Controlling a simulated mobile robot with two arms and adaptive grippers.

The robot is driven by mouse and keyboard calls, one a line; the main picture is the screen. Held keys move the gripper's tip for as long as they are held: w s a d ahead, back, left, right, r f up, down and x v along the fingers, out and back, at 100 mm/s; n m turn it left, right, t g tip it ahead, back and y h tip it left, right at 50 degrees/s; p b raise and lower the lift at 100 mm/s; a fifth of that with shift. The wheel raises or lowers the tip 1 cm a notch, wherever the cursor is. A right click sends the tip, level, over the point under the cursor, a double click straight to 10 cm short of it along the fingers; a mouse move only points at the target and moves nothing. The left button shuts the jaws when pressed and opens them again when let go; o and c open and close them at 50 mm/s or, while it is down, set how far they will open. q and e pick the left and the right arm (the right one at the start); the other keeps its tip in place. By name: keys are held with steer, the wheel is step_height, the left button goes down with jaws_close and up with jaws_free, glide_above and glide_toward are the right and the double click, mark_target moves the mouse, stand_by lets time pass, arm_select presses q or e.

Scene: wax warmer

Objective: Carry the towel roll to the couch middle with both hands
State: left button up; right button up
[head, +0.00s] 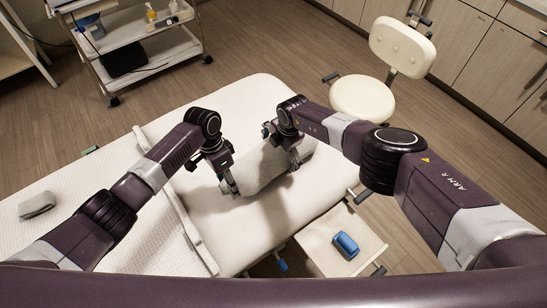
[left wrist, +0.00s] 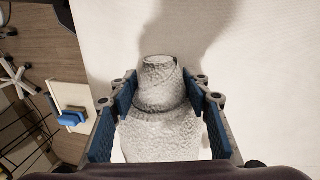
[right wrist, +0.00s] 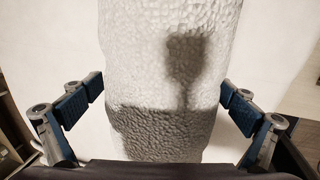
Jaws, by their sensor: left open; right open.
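The towel roll (head: 264,172) is a pale, nubby cylinder lying on the white couch (head: 225,222). My left gripper (head: 232,186) is at its near left end. In the left wrist view the roll (left wrist: 160,140) lies between the open blue-padded fingers (left wrist: 160,92); I cannot tell if they touch it. My right gripper (head: 290,158) is at the roll's far right part. In the right wrist view its fingers (right wrist: 162,88) stand wide apart on either side of the roll (right wrist: 165,60), with gaps showing. The arms hide parts of the roll in the head view.
A folded grey cloth (head: 37,204) lies at far left. A small side table (head: 330,222) with a blue item (head: 345,243) stands right of the couch. A cream stool (head: 363,98) and a white trolley (head: 140,48) stand beyond. The couch's far end is clear.

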arm_select(q)
steer(key=shift+f, duration=0.25)
arm_select(e)
steer(key=shift+f, duration=0.25)
arm_select(q)
steer(key=shift+c, duration=0.3)
arm_select(e)
steer(key=shift+c, duration=0.3)
arm_select(q)
steer(key=c, duration=1)
arm_select(e)
steer(key=c, duration=1)
arm_select(q)
jaws_close()
arm_select(e)
steer(key=shift+r, duration=0.1)
steer(key=c, duration=0.7)
